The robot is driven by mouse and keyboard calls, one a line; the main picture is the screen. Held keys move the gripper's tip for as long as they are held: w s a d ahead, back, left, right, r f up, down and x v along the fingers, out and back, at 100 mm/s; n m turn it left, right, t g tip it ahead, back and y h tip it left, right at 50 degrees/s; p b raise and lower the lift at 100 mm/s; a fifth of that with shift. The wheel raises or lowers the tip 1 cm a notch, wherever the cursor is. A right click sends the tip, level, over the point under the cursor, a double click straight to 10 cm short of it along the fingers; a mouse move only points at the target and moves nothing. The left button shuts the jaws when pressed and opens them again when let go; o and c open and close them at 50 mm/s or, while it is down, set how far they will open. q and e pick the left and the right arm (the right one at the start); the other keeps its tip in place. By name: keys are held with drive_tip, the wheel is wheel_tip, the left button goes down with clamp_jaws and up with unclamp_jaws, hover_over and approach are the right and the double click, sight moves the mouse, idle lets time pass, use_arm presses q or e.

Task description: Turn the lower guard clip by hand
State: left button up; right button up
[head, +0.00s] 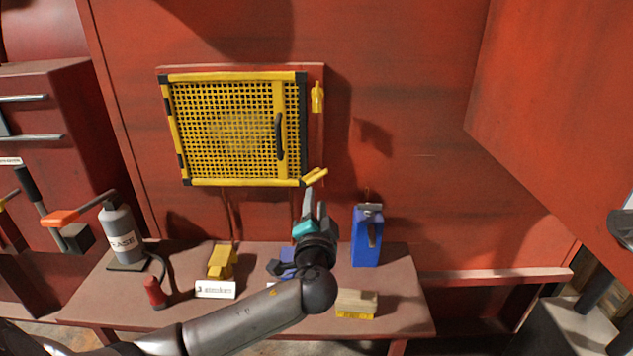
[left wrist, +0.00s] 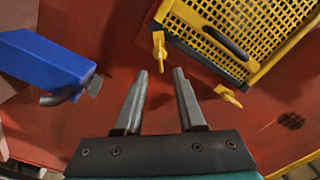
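The yellow lower guard clip (head: 315,176) sits at the bottom right corner of the yellow mesh guard (head: 280,130), slanting up to the right. In the left wrist view the lower clip (left wrist: 159,50) shows just beyond the fingertips, apart from them. My left gripper (head: 315,199) is just below the clip in the head view, fingers pointing up. In the left wrist view its fingers (left wrist: 160,74) are apart with nothing between them. The upper guard clip (head: 317,97) stands upright by the guard's upper right edge. My right gripper is not in view.
On the bench (head: 405,318) below stand a blue box-shaped thing (head: 366,240), a yellow block (head: 221,262), a wooden block with yellow base (head: 356,302) and a grey grease bottle (head: 120,236). The red wall right of the guard is clear.

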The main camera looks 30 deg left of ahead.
sight(317, 180)
use_arm(q)
drive_tip(key=x, duration=0.8)
drive_tip(key=shift+w+a+b, duration=0.15)
drive_tip(key=shift+w+b, duration=0.15)
clamp_jaws()
